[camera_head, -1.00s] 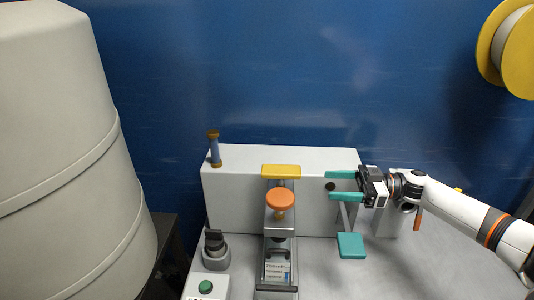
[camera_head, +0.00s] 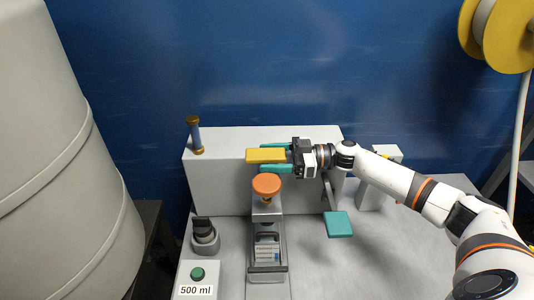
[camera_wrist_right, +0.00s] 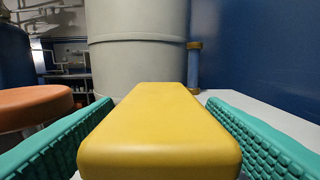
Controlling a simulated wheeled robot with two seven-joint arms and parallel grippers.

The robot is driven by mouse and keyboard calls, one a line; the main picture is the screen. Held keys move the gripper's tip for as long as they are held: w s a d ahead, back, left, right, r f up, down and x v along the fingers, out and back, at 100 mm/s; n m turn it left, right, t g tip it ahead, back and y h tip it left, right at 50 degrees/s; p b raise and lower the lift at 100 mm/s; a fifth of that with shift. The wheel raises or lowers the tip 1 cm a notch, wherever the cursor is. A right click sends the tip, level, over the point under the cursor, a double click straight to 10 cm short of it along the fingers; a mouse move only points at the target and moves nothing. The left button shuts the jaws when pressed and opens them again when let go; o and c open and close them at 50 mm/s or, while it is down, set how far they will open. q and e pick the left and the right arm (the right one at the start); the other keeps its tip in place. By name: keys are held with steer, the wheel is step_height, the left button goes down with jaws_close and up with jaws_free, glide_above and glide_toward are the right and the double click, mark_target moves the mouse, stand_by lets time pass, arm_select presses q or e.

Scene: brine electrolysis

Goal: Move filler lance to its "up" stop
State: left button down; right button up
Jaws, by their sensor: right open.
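A yellow block-shaped handle (camera_head: 265,156), apparently that of the filler lance, stands in front of the white box, above an orange round knob (camera_head: 267,184). My right gripper (camera_head: 273,158) reaches in from the right with its teal fingers on either side of the handle. It is open. In the right wrist view the yellow handle (camera_wrist_right: 158,135) lies lengthwise between the two fingers, with a gap visible on each side. The lance's lower part is hidden behind the knob. My left gripper is not in view.
The orange knob (camera_wrist_right: 36,103) is close beside one finger in the wrist view. A teal plate (camera_head: 339,224) is below my right arm. A black-topped post (camera_head: 204,232) and a green button (camera_head: 198,274) marked 500 ml are at left. A large grey tank (camera_head: 55,160) stands far left.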

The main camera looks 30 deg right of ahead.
steer(key=shift+w+a, duration=0.3)
steer(key=shift+a, duration=0.2)
steer(key=c, duration=1.4)
step_height(320, 180, up, 5)
steer(key=p, duration=0.4)
steer(key=shift+f, duration=0.1)
steer(key=o, duration=1.4)
steer(key=shift+f, duration=0.1)
